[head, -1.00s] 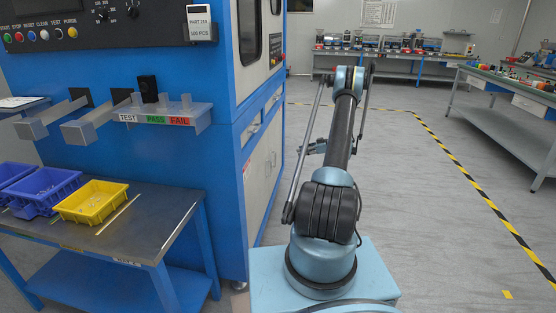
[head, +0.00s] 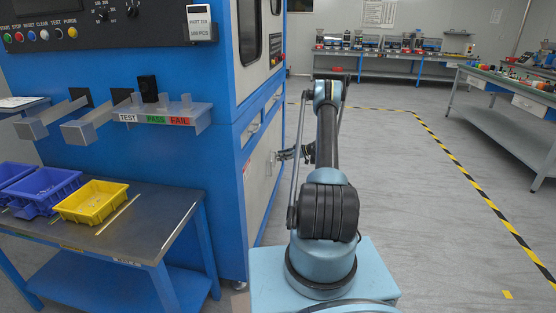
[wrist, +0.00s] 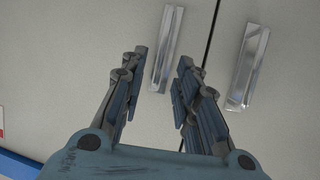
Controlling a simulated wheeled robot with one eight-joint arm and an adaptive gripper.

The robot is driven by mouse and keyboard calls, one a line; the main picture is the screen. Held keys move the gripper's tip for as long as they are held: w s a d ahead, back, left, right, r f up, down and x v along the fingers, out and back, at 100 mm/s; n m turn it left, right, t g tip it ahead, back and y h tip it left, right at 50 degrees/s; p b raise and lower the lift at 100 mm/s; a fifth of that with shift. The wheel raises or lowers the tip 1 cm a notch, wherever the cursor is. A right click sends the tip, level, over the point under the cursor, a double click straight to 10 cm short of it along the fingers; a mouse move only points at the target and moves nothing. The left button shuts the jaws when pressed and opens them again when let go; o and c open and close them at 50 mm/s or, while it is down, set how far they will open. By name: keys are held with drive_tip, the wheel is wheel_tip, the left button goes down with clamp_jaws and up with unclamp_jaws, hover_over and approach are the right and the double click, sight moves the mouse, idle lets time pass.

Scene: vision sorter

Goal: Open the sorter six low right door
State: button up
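The sorter (head: 228,150) is the big blue machine on the left in the head view, with pale low door panels (head: 256,185) on its right side. In the wrist view two pale doors meet at a dark seam, and both look shut. A metal handle (wrist: 168,45) is on the left door and another metal handle (wrist: 247,70) is on the right door. My gripper (wrist: 163,58) is open, its fingers spread to either side of the left handle. I cannot tell whether they touch it. In the head view my gripper (head: 280,155) is beside the door panels.
A bench (head: 160,225) with blue bins (head: 45,190) and a yellow bin (head: 92,201) stands at the left front. A workbench (head: 515,110) is at the right, and another bench (head: 390,58) is at the back. The grey floor right of my arm is clear.

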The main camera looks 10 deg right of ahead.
drive_tip(key=x, duration=0.3)
